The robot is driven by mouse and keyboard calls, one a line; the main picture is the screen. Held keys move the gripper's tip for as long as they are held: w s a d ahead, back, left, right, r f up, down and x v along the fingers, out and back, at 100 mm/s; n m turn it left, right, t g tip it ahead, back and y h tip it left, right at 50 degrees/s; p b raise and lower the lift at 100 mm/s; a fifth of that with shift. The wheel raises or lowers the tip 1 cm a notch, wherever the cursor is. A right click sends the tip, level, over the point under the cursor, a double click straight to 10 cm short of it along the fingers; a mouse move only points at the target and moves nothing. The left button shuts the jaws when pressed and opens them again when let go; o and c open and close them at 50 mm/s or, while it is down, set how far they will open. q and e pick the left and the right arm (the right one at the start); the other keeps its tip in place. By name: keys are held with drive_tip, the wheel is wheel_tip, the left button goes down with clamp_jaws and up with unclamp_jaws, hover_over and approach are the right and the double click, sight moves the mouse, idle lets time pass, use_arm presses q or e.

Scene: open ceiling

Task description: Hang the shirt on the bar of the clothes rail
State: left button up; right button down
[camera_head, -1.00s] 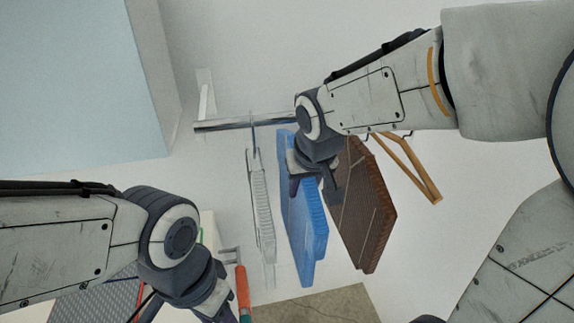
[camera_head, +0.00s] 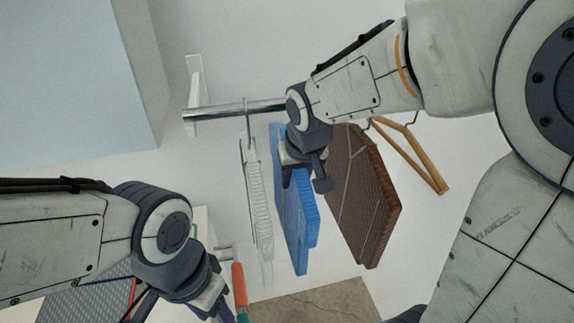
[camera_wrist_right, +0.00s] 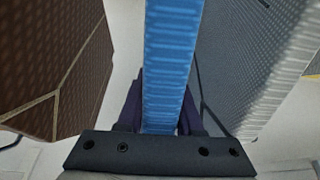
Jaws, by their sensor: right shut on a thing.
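The blue shirt (camera_head: 299,230) is a flat folded slab that hangs down below the bar of the clothes rail (camera_head: 225,110). My right gripper (camera_head: 305,175) is shut on its upper part. In the right wrist view the blue shirt (camera_wrist_right: 170,65) stands edge-on between my right fingers (camera_wrist_right: 160,115). The top of the blue shirt and any hook are hidden by my gripper, so I cannot tell whether it rests on the bar. My left gripper (camera_head: 218,305) is at the lower left, cut by the frame edge, and its jaws do not show clearly.
A white garment (camera_head: 258,205) hangs from the bar close left of the blue shirt. A brown garment (camera_head: 365,200) is close on its right, with a wooden hanger (camera_head: 412,158) beyond. An orange-handled thing (camera_head: 240,285) lies near my left gripper.

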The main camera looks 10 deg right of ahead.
drive_tip(key=shift+f, duration=0.3)
